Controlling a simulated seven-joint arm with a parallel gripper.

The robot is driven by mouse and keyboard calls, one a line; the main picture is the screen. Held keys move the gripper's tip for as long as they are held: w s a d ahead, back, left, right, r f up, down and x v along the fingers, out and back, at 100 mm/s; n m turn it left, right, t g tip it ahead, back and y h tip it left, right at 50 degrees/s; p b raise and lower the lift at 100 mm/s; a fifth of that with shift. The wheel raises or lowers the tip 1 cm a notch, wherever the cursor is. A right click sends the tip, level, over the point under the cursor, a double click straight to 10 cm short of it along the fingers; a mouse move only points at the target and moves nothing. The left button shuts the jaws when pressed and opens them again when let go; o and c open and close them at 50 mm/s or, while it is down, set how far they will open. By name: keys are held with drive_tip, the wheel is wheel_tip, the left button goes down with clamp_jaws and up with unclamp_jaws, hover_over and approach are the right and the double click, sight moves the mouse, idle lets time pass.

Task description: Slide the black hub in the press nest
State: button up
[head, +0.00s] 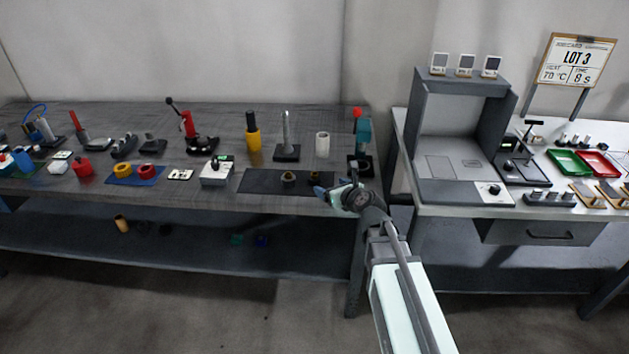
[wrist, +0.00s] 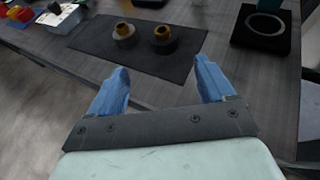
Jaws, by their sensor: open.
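Two small hubs with brass-coloured tops stand on a dark mat (wrist: 90,38) in the wrist view. The right one looks black (wrist: 164,47); the left one looks greyer (wrist: 122,43). In the head view they are the right hub (head: 314,177) and the left hub (head: 288,178). The press (head: 362,135), teal with a red knob, stands right of the mat. Its black base with a pale ring, seemingly the nest (wrist: 265,24), looks empty in the wrist view. My gripper (wrist: 160,66) is open and empty, its blue fingers pointing toward the mat, short of the hubs.
A white-grey box (head: 215,173) sits left of the mat. A white cylinder (head: 322,144) and a black stand with an upright post (head: 287,150) are behind it. A separate bench with a grey machine (head: 463,150) is to the right, beyond a gap.

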approach(316, 179)
drive_tip(key=x, duration=0.4)
drive_tip(key=shift+w+a, duration=0.3)
drive_tip(key=shift+a, duration=0.1)
drive_tip(key=shift+d+x, duration=0.1)
drive_tip(key=shift+x, duration=1.15)
drive_tip(key=shift+d+x, duration=0.15)
drive_tip(key=shift+x, duration=1.15)
drive_tip(key=shift+f, duration=0.1)
drive_tip(key=c, duration=1.4)
